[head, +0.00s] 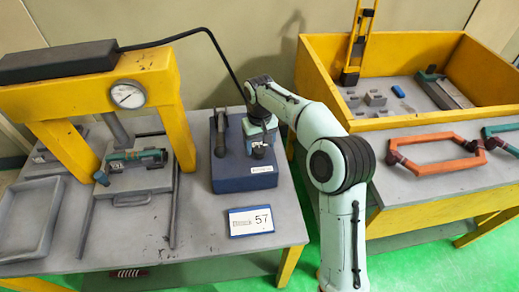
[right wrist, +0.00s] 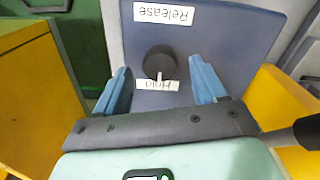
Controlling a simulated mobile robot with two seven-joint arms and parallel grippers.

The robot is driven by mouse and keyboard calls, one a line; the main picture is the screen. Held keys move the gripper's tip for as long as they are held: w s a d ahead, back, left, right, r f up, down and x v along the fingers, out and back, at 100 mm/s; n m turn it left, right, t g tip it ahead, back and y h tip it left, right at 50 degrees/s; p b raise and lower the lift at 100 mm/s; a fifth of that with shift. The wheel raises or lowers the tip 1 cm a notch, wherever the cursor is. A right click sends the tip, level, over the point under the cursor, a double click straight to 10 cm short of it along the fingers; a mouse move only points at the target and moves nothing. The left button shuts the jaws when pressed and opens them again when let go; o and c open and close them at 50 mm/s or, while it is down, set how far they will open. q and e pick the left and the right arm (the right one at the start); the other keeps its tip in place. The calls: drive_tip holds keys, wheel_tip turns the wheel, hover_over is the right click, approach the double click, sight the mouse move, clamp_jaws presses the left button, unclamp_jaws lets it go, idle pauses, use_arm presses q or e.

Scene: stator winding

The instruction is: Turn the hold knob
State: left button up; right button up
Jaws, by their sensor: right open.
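The knob (right wrist: 159,60) is round and black, on the sloped face of a dark blue control box (right wrist: 225,40). A small light pointer mark on it faces the upside-down "Hold" label (right wrist: 148,85). A "Release" label (right wrist: 163,14) lies on its other side. My right gripper (right wrist: 160,66) is open, its blue fingers to the left and right of the knob with gaps on both sides. In the head view the box (head: 232,178) stands on the grey table, and my right gripper (head: 260,143) is over it, partly hiding the knob. My left gripper is not in view.
A black lever (head: 220,132) stands on the left of the box. A yellow press with a gauge (head: 128,95) is further left. A yellow bin (head: 420,115) and orange frame (head: 437,151) are to the right.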

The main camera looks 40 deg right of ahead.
drive_tip(key=shift+f, duration=1.05)
drive_tip(key=c, duration=1.1)
drive_tip(key=shift+o, duration=0.2)
